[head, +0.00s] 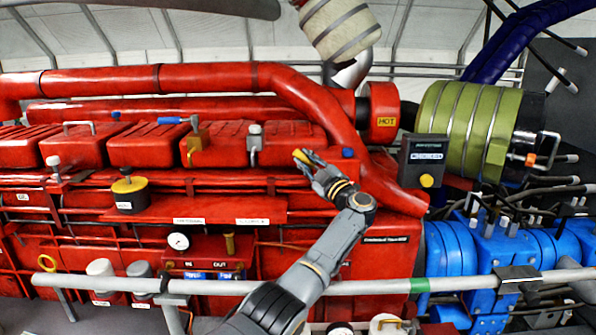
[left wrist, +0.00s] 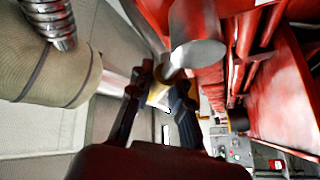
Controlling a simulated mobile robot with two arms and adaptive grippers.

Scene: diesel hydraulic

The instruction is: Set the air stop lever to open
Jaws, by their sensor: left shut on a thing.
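My left gripper (head: 308,162) reaches up from the bottom middle of the head view to the red engine, just under the curved red pipe. It is shut on a small yellow piece (head: 301,155), which I take to be the air stop lever's handle. In the left wrist view the gripper's dark fingers (left wrist: 160,92) close around this yellow piece (left wrist: 156,95). A grey metal cylinder (left wrist: 197,52) lies right beside the fingertips there. The fingers hide most of the lever, so I cannot tell its angle. My right gripper is not in view.
A curved red pipe (head: 330,108) and a dark labelled box (head: 422,160) with a yellow knob stand right of the gripper. A blue-handled lever (head: 172,120) is farther left.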

